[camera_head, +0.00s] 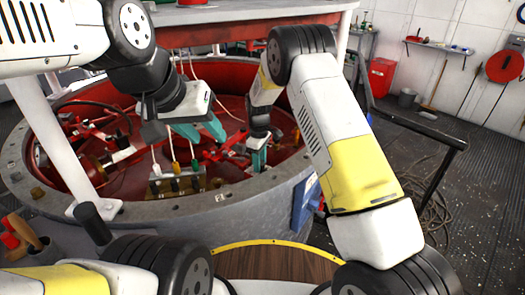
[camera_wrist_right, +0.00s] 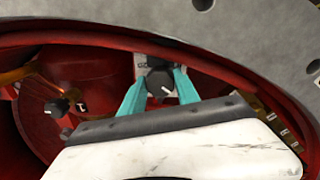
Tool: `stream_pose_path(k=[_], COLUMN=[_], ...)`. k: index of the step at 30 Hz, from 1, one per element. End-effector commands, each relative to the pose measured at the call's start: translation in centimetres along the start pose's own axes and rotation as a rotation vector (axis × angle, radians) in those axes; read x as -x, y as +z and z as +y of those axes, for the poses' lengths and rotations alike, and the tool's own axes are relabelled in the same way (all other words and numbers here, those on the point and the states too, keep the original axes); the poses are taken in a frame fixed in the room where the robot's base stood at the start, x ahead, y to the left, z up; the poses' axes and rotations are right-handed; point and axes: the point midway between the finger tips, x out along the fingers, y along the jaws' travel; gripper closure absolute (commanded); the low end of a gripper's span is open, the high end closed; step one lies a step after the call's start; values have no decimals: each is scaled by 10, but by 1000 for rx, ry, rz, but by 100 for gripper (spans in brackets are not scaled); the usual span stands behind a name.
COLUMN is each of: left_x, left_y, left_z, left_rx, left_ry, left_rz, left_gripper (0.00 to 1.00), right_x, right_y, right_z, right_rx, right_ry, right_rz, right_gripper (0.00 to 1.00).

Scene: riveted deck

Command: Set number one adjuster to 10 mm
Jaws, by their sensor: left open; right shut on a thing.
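A dark round knob (camera_wrist_right: 160,83) with a white pointer mark sits before a pale label plate (camera_wrist_right: 141,66) in the right wrist view. The pointer slants toward the lower right; the plate's lettering is mostly hidden. My right gripper (camera_wrist_right: 160,80) is shut on this knob with its teal fingers at either side. In the head view my right gripper (camera_head: 258,158) reaches down inside the red pit, and the knob is hidden there. A second dark knob (camera_wrist_right: 57,108) stands at the left, beside a small marked plate (camera_wrist_right: 81,105). My left gripper (camera_head: 202,131) is open and empty above the pit.
The round pit has a grey bolted rim (camera_head: 150,210) with a small "2" plate (camera_head: 219,198). A dark railing (camera_head: 420,128) stands at the right.

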Motion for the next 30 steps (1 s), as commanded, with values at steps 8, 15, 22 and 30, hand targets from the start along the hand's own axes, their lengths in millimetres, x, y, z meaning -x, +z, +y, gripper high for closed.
stream_pose_path(k=[8,15,22,30], left_x=[0,0,0,0], left_y=[0,0,0,0], left_z=[0,0,0,0], left_rx=[0,0,0,0], left_ry=[0,0,0,0], left_rz=[0,0,0,0], left_gripper=[59,59,59,59], right_x=[0,1,1,1], right_y=[-1,-1,-1,-2], right_z=[0,0,0,0], right_rx=[-237,-465,-663,-827], right_ry=[1,1,1,1], right_rz=[-5,-11,-16,-19], right_gripper=[100,100,100,100])
